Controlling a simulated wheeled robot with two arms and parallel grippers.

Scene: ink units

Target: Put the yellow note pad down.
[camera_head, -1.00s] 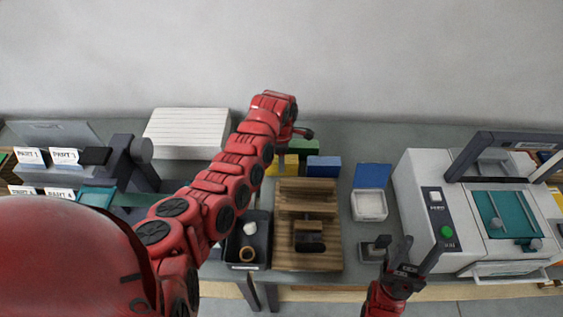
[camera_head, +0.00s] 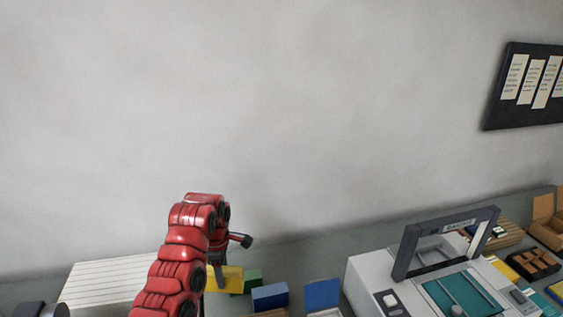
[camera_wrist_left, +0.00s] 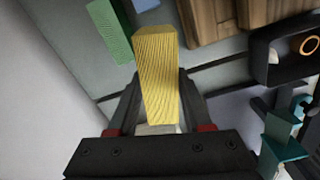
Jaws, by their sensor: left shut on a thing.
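The yellow note pad (camera_wrist_left: 158,75) is between the two fingers of my left gripper (camera_wrist_left: 159,88) in the left wrist view. The fingers are shut on its sides, and its ridged long face points at the camera. In the head view the yellow note pad (camera_head: 229,279) shows partly behind my left arm, at the back of the counter by the wall. My left gripper (camera_head: 212,277) is mostly hidden there by my wrist. I cannot tell whether the pad touches the counter. My right gripper is out of view.
A green block (camera_head: 252,281) and a blue block (camera_head: 270,297) stand just right of the pad. A white ridged box (camera_head: 105,283) lies to the left. A wooden organiser (camera_wrist_left: 215,18) and a dark tray (camera_wrist_left: 262,62) show in the wrist view. A white machine (camera_head: 372,282) stands right.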

